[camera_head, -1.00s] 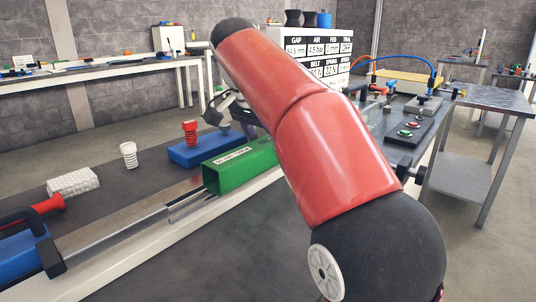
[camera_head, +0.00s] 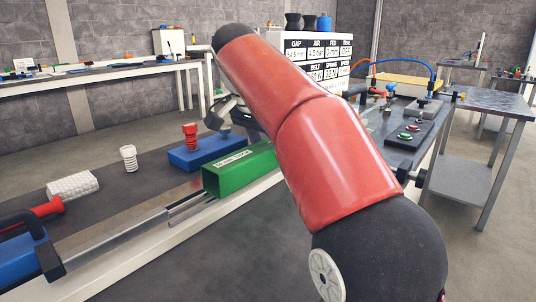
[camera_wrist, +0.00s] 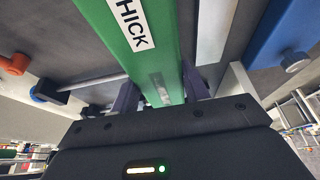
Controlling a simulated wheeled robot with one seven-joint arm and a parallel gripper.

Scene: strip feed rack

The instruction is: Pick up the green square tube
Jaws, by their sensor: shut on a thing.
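The green square tube (camera_head: 238,173) lies lengthwise along the bench edge, by the end of the metal rail. Its open near end faces me and a white label sits on its top. My red arm hides its far part in the head view. In the wrist view the tube (camera_wrist: 157,62) runs between the two dark fingers of my gripper (camera_wrist: 160,93), one on each side. The gripper is shut on it. My gripper's fingers are hidden behind my arm in the head view. I cannot tell whether the tube is clear of the bench.
A blue block (camera_head: 205,152) lies just behind the tube, with a red spring-like part (camera_head: 190,136) near it. A white spring-like part (camera_head: 128,158), a white textured block (camera_head: 73,185) and a metal rail (camera_head: 110,235) are to the left. A button panel (camera_head: 408,133) is at right.

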